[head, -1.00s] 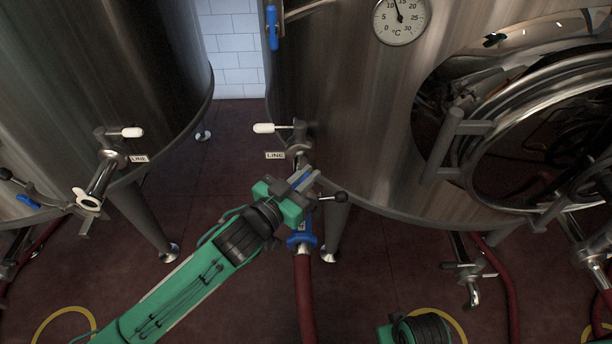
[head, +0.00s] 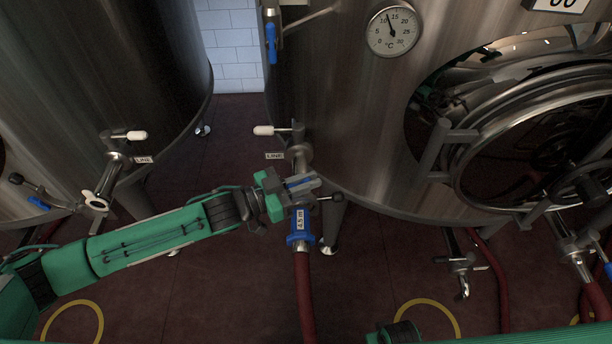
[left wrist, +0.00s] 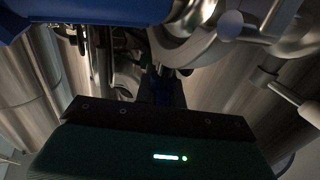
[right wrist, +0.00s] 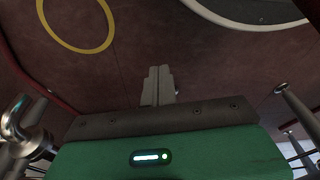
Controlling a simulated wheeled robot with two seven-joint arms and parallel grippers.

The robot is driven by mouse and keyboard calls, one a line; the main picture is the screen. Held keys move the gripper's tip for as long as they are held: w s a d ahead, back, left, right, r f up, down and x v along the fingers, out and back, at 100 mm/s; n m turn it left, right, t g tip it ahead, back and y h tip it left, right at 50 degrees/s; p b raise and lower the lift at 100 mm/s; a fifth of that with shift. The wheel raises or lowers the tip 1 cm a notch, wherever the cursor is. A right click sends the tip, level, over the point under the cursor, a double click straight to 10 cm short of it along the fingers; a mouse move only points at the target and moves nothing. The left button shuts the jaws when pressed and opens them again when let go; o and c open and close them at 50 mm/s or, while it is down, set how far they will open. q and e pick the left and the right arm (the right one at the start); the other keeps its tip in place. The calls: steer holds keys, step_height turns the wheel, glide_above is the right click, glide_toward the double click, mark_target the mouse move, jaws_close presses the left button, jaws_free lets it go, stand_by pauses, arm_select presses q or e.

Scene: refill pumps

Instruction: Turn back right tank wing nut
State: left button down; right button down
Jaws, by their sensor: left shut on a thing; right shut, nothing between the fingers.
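The right tank (head: 360,130) has a steel outlet pipe with a valve (head: 299,152) and white handle. Below it, a red hose (head: 305,275) with a blue collar (head: 300,240) hangs from the outlet. My left gripper (head: 302,184) is at the joint between outlet and hose, shut on the wing nut there; the fingers hide the nut. In the left wrist view, the blue collar (left wrist: 85,12) and steel fitting (left wrist: 195,40) are close to the dark fingers. My right gripper (right wrist: 162,85) is shut and empty above the floor in the right wrist view.
A lever with a black knob (head: 338,197) sticks out just right of my left gripper. The left tank (head: 100,70) has its own outlet and white handle. A round manway door (head: 540,150) stands open at right. Yellow rings mark the red floor (head: 220,290).

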arm_select(q)
steer(key=shift+s+r+m+g+h, duration=0.15)
steer(key=shift+m+g+h, duration=0.35)
steer(key=shift+m+g, duration=1)
arm_select(e)
steer(key=shift+s+d+f, duration=0.1)
steer(key=shift+s+f, duration=0.15)
steer(key=shift+f, duration=0.3)
steer(key=shift+s+d+f, duration=0.1)
steer(key=shift+s+f, duration=0.1)
steer(key=shift+f, duration=0.35)
arm_select(q)
steer(key=shift+g+p, duration=0.3)
steer(key=shift+g, duration=0.1)
arm_select(e)
steer(key=shift+s+f, duration=0.15)
steer(key=shift+f, duration=0.05)
arm_select(q)
steer(key=c, duration=1.5)
jaws_free()
arm_select(e)
steer(key=shift+r, duration=0.1)
